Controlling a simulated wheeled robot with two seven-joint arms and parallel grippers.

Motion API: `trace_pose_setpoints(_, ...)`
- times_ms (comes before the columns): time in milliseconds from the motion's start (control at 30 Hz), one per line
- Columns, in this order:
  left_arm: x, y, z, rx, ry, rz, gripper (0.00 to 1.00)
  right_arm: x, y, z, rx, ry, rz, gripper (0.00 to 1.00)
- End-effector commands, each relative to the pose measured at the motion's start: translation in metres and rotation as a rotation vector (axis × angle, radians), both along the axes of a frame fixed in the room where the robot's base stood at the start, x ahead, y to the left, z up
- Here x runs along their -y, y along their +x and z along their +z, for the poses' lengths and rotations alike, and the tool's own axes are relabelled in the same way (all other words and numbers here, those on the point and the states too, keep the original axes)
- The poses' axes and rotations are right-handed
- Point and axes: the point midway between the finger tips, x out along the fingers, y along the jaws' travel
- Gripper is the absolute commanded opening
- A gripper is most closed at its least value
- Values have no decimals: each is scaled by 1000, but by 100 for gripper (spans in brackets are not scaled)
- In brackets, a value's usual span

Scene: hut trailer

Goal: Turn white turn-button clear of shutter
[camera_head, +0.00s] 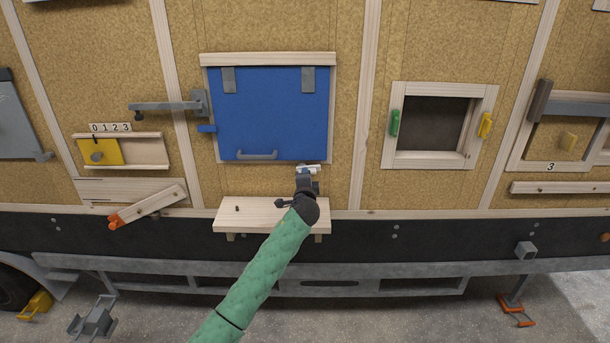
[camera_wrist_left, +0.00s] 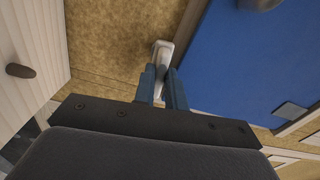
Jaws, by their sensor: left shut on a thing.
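The blue shutter (camera_head: 268,112) hangs shut in its wooden frame in the head view, with a grey handle (camera_head: 257,155) at its lower edge. The white turn-button (camera_head: 309,168) sits below the shutter's lower right corner. My left gripper (camera_head: 306,176) reaches up to it from below and is shut on it. In the left wrist view the white turn-button (camera_wrist_left: 163,50) stands between the blue fingertips (camera_wrist_left: 165,75), with the shutter (camera_wrist_left: 250,60) close on the right. The fingers hide part of the button. My right gripper is not in view.
A small wooden shelf (camera_head: 260,216) juts out just below the shutter, under my left wrist, with a dark peg (camera_head: 237,209) on it. A framed window (camera_head: 440,125) is at right.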

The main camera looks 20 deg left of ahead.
Motion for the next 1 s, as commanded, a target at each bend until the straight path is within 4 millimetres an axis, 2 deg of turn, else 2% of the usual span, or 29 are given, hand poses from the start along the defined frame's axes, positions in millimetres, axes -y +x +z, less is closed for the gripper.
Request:
trace_pose_setpoints(367,0,0,-2,-36,120,1,0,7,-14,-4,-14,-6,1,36)
trace_pose_setpoints(800,1,0,-3,-39,129,0,0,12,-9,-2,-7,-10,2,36)
trace_pose_setpoints(833,1,0,-3,-39,129,0,15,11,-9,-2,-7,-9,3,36)
trace_pose_setpoints(933,1,0,-3,-39,128,0,34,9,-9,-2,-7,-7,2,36)
trace_pose_setpoints(1000,1,0,-3,-38,129,0,35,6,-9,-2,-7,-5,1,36)
